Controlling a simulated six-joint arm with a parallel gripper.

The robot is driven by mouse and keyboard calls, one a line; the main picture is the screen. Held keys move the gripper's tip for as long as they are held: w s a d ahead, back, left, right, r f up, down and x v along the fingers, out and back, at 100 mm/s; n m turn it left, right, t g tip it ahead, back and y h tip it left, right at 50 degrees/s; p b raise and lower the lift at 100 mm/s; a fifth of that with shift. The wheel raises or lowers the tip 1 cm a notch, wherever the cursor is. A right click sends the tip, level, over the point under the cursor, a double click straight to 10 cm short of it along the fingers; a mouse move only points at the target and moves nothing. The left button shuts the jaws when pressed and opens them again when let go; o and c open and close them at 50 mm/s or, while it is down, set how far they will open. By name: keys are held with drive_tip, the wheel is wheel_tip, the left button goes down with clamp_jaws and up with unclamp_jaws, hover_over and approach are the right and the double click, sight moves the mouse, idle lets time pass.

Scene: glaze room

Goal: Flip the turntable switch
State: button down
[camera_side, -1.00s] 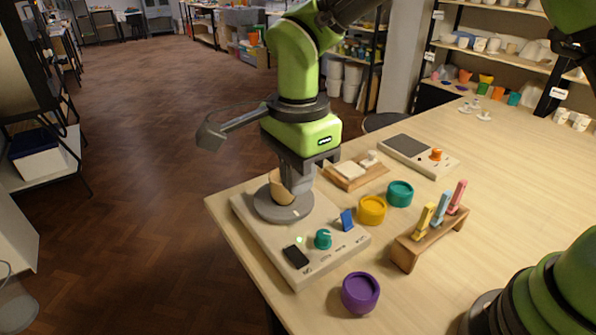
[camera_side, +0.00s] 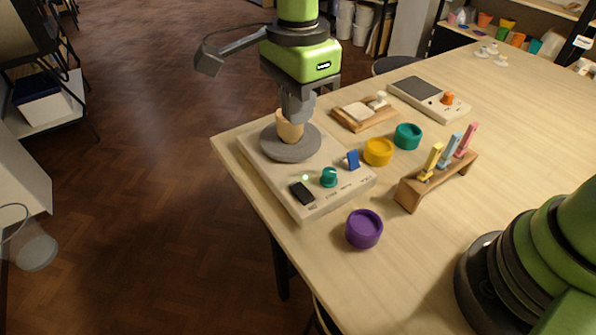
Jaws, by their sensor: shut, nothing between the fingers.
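The turntable unit is a beige box (camera_side: 318,208) at the near left corner of the table. Its round grey plate (camera_side: 287,155) carries a tan clay piece (camera_side: 289,130). On its front panel are a black rocker switch (camera_side: 302,193), a teal knob (camera_side: 329,178), a blue lever (camera_side: 352,160) and a small lit green light (camera_side: 305,178). My gripper (camera_side: 300,115) points down over the plate, shut and empty. It overlaps the top of the clay piece; I cannot tell whether they touch. It is apart from the panel controls.
A purple pot (camera_side: 364,229) stands before the unit; yellow (camera_side: 378,152) and teal (camera_side: 408,136) pots stand right of it. A wooden rack (camera_side: 424,186) holds upright coloured tools. Behind are a wooden tray (camera_side: 366,118) and a scale-like device (camera_side: 428,97). The right-hand tabletop is mostly clear.

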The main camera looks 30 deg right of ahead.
sight(303, 193)
wheel_tip(303, 193, down, 14)
drive_tip(key=shift+r, duration=0.15)
idle(0.6)
drive_tip(key=shift+s, duration=0.15)
drive_tip(key=shift+s+r, duration=0.15)
drive_tip(key=shift+s, duration=0.45)
drive_tip(key=shift+r, duration=0.15)
wheel_tip(303, 193, up, 14)
idle(0.5)
drive_tip(key=shift+s+f, duration=0.25)
drive_tip(key=shift+s, duration=0.3)
